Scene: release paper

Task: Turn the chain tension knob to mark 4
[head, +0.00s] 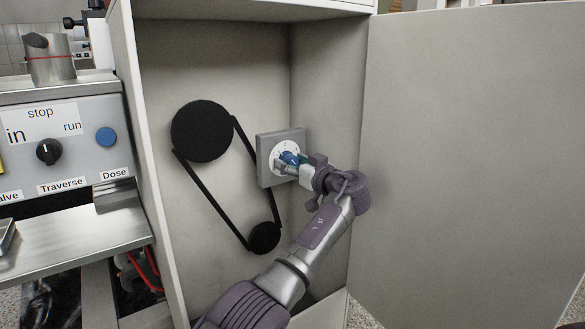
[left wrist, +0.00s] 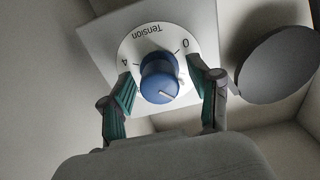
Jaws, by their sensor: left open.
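The blue tension knob (left wrist: 160,78) sits on a white round dial (left wrist: 136,42) marked "Tension", 0 and 4, which appears upside down in the left wrist view. A pale line on the knob's face points to the lower right there, away from both the 0 and the 4. My left gripper (left wrist: 168,92) is open, with one green-padded finger on each side of the knob and visible gaps to it. In the head view, the left gripper (head: 295,162) is at the dial and partly hides the knob (head: 289,157). My right gripper is not in view.
The dial's grey plate (head: 264,165) is inside an open cabinet, right of a black belt (head: 208,198) on a large pulley (head: 201,131) and a small pulley (head: 264,238). The open door (head: 470,160) stands at right. A control panel (head: 85,150) is outside at left.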

